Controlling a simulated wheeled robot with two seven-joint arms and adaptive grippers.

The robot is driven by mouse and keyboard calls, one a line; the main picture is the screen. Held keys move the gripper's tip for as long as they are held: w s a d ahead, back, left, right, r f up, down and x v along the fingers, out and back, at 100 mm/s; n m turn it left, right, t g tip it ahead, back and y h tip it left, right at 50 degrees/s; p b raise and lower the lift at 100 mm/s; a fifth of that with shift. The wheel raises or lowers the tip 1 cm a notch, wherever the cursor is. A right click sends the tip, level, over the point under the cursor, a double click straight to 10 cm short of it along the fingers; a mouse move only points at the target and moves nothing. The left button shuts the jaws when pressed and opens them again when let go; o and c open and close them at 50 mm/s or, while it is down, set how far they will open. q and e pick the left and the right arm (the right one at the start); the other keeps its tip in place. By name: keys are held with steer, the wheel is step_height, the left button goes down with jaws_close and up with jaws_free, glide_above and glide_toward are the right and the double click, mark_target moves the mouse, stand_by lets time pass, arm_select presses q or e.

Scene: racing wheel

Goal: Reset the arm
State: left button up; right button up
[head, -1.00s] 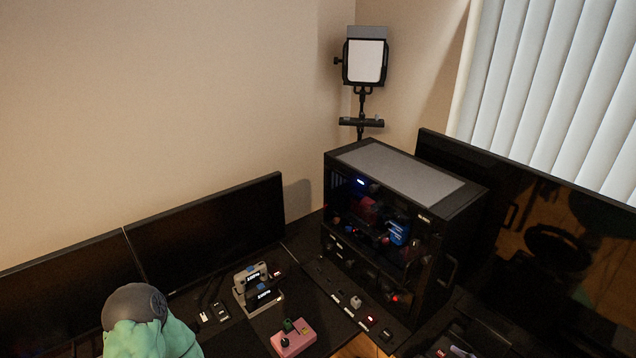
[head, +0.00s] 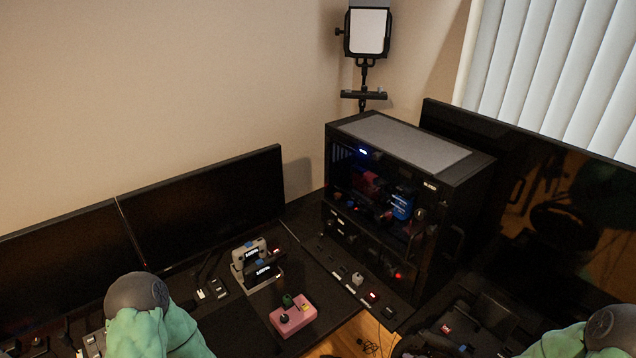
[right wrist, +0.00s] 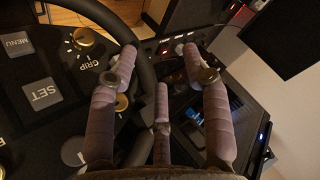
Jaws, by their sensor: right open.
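My right gripper (right wrist: 160,70) shows in the right wrist view, with its purple-wrapped fingers spread apart and nothing between them. It is over the racing wheel, whose dark rim (right wrist: 148,82) curves past the left finger. The wheel's button panel (right wrist: 65,115) is at the left, with MENU, GRIP and SET labels and several knobs. In the head view, green-covered parts of my left arm (head: 150,330) and my right arm (head: 585,340) show at the bottom edge. My left gripper is in neither view.
A PC case (head: 385,200) stands at the desk's back corner. A dark monitor (head: 205,205) is at the left and another screen (head: 550,220) at the right. A pink box with knobs (head: 292,316) and a grey device stand (head: 257,268) occupy the desk. A lamp (head: 367,32) stands behind.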

steer(key=s+a+f+g+b, duration=0.2)
steer(key=s+a+f, duration=0.2)
steer(key=f, duration=0.3)
steer(key=s+a+f+m+g+b, duration=0.1)
steer(key=s+a+f+g+b, duration=0.1)
steer(key=f, duration=0.5)
steer(key=s+a+f+m+g+b, duration=0.1)
steer(key=s+a+f+g+b, duration=0.2)
steer(key=s+a+f, duration=0.3)
steer(key=shift+s+a+f+g+h, duration=0.35)
steer(key=shift+s+a+g, duration=0.2)
steer(key=shift+s, duration=0.4)
